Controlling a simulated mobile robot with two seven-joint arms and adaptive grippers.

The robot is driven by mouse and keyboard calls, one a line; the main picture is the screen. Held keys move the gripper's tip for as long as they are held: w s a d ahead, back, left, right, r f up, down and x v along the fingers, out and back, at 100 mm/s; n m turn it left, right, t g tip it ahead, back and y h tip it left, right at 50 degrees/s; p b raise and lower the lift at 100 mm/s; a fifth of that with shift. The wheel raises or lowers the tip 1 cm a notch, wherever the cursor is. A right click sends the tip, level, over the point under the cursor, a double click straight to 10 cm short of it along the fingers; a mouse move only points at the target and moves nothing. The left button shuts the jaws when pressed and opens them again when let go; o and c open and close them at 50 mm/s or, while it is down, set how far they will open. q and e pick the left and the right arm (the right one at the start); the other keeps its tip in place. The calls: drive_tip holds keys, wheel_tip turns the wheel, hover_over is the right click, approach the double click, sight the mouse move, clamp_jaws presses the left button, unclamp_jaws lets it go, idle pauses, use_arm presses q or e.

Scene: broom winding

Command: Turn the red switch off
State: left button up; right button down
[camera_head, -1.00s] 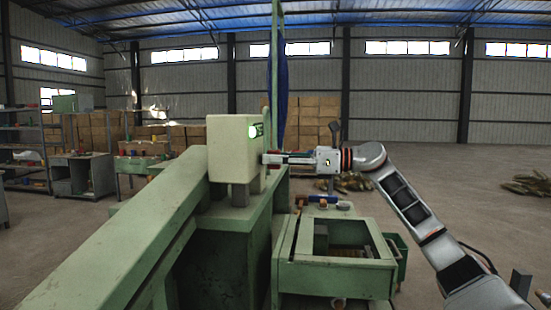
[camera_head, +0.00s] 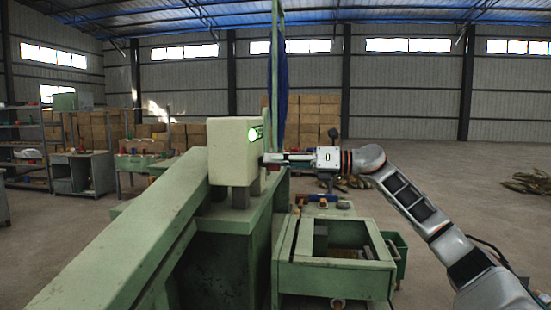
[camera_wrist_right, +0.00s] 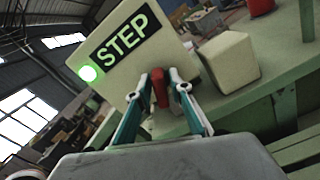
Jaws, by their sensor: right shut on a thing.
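The red switch (camera_wrist_right: 160,88) is on the face of the cream control box (camera_wrist_right: 128,75) in the right wrist view, below the STEP label. My right gripper (camera_wrist_right: 160,95) has its two fingers around the switch, one on each side, and is shut on it. In the head view the right gripper (camera_head: 272,158) reaches from the right to the side of the control box (camera_head: 228,150); the switch is mostly hidden there. My left gripper is not in view.
A green light (camera_head: 252,138) glows on the box. The box stands on a green machine with a long sloping beam (camera_head: 130,235) to the left. A green open-topped frame (camera_head: 335,277) lies below my right arm. Shelves and cartons stand far behind.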

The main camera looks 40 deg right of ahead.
drive_tip(key=m+p, duration=0.2)
drive_tip(key=m, duration=0.3)
drive_tip(key=shift+d+r+m, duration=0.1)
drive_tip(key=shift+d+m, duration=0.05)
drive_tip(key=shift+m, duration=0.65)
drive_tip(key=m+p, duration=0.1)
drive_tip(key=m, duration=0.2)
drive_tip(key=shift+w+p, duration=0.1)
drive_tip(key=shift+p, duration=0.25)
drive_tip(key=shift+m, duration=0.9)
drive_tip(key=shift+f+m, duration=0.2)
drive_tip(key=shift+m, duration=0.5)
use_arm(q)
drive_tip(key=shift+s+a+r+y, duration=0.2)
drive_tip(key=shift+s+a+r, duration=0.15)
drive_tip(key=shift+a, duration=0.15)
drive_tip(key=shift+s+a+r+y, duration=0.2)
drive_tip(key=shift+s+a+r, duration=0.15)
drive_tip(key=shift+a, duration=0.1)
use_arm(e)
drive_tip(key=shift+m, duration=0.3)
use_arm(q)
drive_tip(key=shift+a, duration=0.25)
